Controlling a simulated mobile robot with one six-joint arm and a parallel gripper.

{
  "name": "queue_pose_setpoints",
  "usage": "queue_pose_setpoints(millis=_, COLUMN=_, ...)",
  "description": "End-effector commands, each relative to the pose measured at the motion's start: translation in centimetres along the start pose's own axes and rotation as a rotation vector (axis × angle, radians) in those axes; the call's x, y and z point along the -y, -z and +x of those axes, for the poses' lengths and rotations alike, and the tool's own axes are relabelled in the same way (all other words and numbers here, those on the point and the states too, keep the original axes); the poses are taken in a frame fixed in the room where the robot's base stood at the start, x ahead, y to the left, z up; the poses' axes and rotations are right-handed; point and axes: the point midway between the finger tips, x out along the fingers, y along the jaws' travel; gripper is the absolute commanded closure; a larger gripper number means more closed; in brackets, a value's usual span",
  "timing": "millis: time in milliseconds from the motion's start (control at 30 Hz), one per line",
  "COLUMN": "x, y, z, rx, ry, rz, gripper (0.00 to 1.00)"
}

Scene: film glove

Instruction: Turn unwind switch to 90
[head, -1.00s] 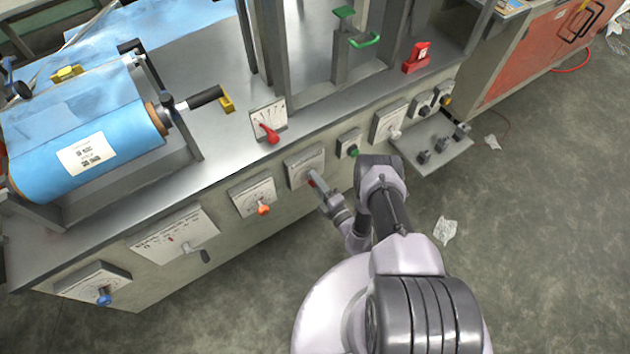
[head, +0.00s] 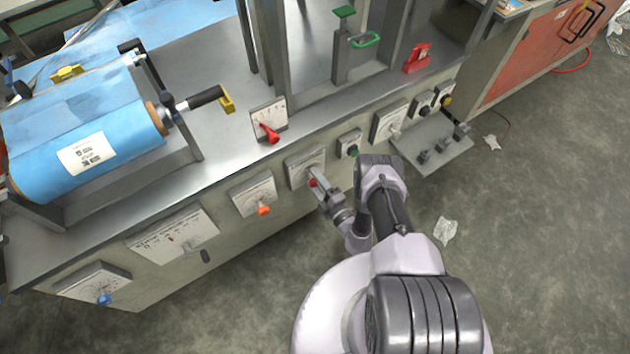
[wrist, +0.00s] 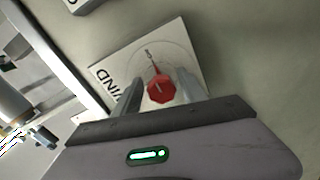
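The unwind switch is a red knob (wrist: 161,90) on a white dial plate (wrist: 125,62) with the letters "WIND" visible in the wrist view. A thin pointer line and a small mark show above the knob. In the head view the same plate (head: 296,161) is on the machine's front, with the red knob (head: 312,182) partly hidden by my gripper. My gripper (wrist: 160,88) is open, with one finger on each side of the knob. Narrow gaps seem to show between knob and fingers; contact is not clear.
An orange-knob dial (head: 264,210) is to the left on the same front. A small shelf (head: 432,150) sticks out further right. A red lever (head: 269,132) stands above on the deck. The floor in front is mostly clear.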

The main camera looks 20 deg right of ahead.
Motion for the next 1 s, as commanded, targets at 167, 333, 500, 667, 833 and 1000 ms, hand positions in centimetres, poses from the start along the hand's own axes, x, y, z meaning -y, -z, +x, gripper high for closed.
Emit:
queue_pose_setpoints(millis=167, x=0.1, y=0.0, z=-0.1, rx=0.001, ry=0.002, rz=0.001, gripper=0.45)
queue_pose_setpoints(millis=333, x=0.1, y=0.0, z=-0.3, rx=0.002, ry=0.003, rz=0.002, gripper=0.45)
queue_pose_setpoints(millis=500, x=-0.2, y=0.0, z=-3.0, rx=0.007, ry=0.005, rz=0.004, gripper=0.45)
queue_pose_setpoints(millis=667, x=0.3, y=-0.3, z=-8.0, rx=0.011, ry=0.004, rz=0.004, gripper=0.45)
queue_pose_setpoints(millis=833, x=0.3, y=-0.4, z=-13.4, rx=0.013, ry=0.001, rz=0.004, gripper=0.45)
queue_pose_setpoints(millis=1000, x=0.0, y=-0.2, z=-16.5, rx=0.007, ry=0.001, rz=0.001, gripper=0.45)
